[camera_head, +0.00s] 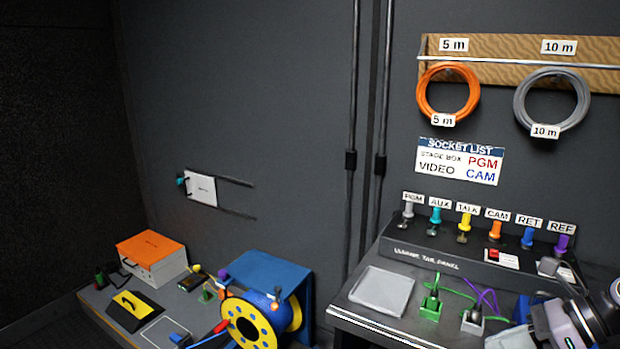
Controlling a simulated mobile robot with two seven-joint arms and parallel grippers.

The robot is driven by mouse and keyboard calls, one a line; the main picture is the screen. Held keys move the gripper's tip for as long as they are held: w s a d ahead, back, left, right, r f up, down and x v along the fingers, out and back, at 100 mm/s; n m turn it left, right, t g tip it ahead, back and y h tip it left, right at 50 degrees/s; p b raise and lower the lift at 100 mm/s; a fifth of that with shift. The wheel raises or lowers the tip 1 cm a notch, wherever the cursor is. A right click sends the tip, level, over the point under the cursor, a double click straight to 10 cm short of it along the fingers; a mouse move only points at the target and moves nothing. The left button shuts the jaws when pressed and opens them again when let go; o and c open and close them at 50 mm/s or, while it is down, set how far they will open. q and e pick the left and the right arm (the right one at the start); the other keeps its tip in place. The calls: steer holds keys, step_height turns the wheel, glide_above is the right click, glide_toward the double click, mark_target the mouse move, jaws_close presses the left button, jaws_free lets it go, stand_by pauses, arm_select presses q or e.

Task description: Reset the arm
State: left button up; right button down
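Part of my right arm shows at the lower right corner, in front of the right end of the dark bench. It has light grey and dark rounded links. My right gripper (528,318) seems to be at the left end of these links, low over the bench, but its fingers are not clear. I cannot tell whether it is open or shut, or whether it holds anything. My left arm and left gripper are not in view.
The bench holds a grey tray (382,291), a green connector block (431,305), a grey block (472,321) and a panel with several coloured connectors (464,222). A cable reel (247,322) and orange-lidded box (152,256) stand left. Cable coils (421,92) hang on the wall.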

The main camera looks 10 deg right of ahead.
steer(key=s+a+f+m+t+h+p, duration=0.15)
steer(key=f+m+t, duration=0.3)
steer(key=m, duration=0.75)
steer(key=s+f+m+t+h+p, duration=0.2)
steer(key=s+f+m+t+h, duration=0.3)
steer(key=m, duration=0.7)
steer(key=s+a+f+m+g+p, duration=0.1)
steer(key=a+f+m, duration=0.3)
steer(key=a+m, duration=0.4)
steer(key=s+a+f+m+g, duration=0.3)
steer(key=a+m, duration=0.4)
steer(key=m, duration=0.3)
steer(key=shift+s+a+f+p, duration=0.4)
steer(key=shift+s+f, duration=0.2)
steer(key=shift+f, duration=0.35)
